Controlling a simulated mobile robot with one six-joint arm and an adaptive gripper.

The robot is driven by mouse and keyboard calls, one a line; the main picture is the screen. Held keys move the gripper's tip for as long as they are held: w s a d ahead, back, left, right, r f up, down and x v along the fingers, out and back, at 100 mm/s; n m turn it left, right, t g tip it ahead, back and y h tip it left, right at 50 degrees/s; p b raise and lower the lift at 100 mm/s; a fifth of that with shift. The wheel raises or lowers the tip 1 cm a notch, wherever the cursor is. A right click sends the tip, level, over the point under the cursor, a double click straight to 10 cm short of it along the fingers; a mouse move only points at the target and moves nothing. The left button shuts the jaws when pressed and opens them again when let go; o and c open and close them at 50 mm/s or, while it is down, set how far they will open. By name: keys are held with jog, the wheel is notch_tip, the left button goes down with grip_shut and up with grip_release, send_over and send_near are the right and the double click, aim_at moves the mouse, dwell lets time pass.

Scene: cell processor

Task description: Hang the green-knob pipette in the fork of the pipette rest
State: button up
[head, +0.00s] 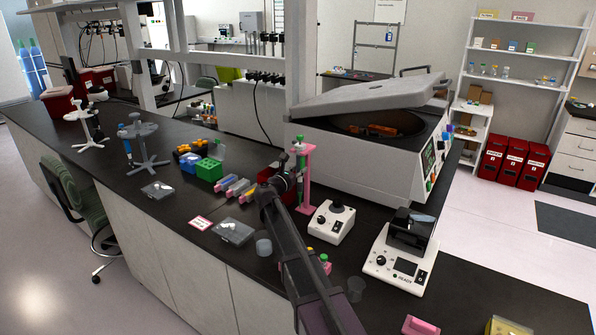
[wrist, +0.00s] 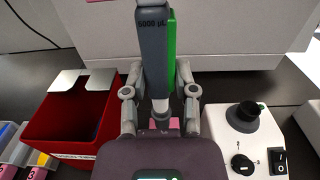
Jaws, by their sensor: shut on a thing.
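The green-knob pipette (wrist: 152,60) stands upright in the wrist view, with a grey body marked 5000 µL and a green strip along its right side. My gripper (wrist: 158,92) is shut on its body, one finger on each side. In the head view the pipette's green top (head: 301,148) shows just above my gripper (head: 290,172). The pink pipette rest (head: 306,178) stands upright right beside the pipette. The fork is largely hidden, and I cannot tell whether the pipette touches it.
A red bin (wrist: 72,118) stands left of my gripper, and a white knobbed device (wrist: 248,135) stands right. A large open-lidded centrifuge (head: 360,150) is behind. A green block (head: 208,169) and coloured boxes (head: 238,188) lie left on the dark bench.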

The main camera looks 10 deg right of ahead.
dwell(0.4)
jog(key=o, duration=0.8)
jog(key=shift+f, duration=0.1)
jog(key=shift+c, duration=0.2)
jog(key=v, duration=1.2)
